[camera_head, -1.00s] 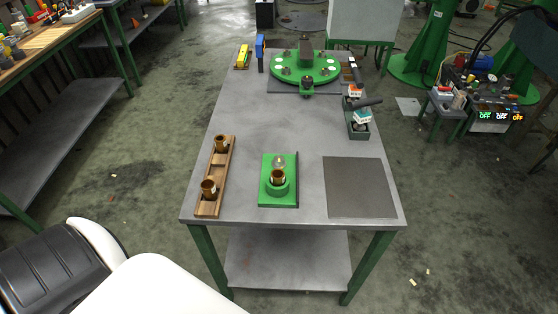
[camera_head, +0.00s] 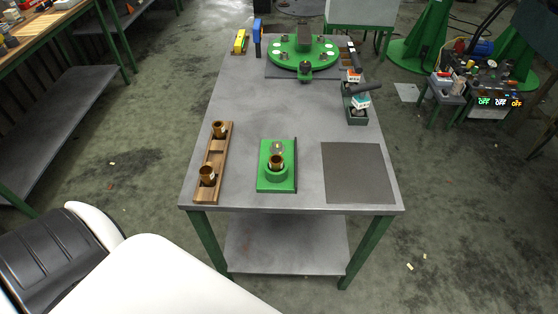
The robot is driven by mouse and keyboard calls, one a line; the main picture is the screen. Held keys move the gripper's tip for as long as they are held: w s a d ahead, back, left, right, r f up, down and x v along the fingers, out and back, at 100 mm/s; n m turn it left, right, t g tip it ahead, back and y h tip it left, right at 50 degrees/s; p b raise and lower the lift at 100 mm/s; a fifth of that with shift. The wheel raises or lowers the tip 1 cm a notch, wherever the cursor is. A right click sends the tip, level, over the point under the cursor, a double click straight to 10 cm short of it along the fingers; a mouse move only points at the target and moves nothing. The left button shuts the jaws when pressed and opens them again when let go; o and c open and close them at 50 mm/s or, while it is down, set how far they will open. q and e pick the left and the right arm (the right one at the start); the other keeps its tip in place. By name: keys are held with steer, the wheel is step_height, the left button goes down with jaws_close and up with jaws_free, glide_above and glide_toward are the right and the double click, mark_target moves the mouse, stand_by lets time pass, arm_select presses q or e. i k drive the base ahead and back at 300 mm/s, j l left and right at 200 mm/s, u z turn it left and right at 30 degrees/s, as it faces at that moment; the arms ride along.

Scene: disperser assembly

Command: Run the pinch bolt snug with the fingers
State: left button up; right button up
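No pinch bolt can be made out at this size. A green fixture (camera_head: 264,181) stands near the table's front edge, with a copper-coloured bushing (camera_head: 277,161) upright in its round socket. Neither of my grippers is in view.
A wooden rack (camera_head: 212,165) with two copper bushings stands at the table's left. A dark mat (camera_head: 357,174) lies at right front. The table's middle is clear.

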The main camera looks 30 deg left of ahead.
mark_target(277, 146)
steer(key=k+j, duration=0.1)
steer(key=j, duration=0.65)
steer(key=j+z, duration=0.1)
steer(key=j, duration=0.65)
steer(key=k, duration=0.1)
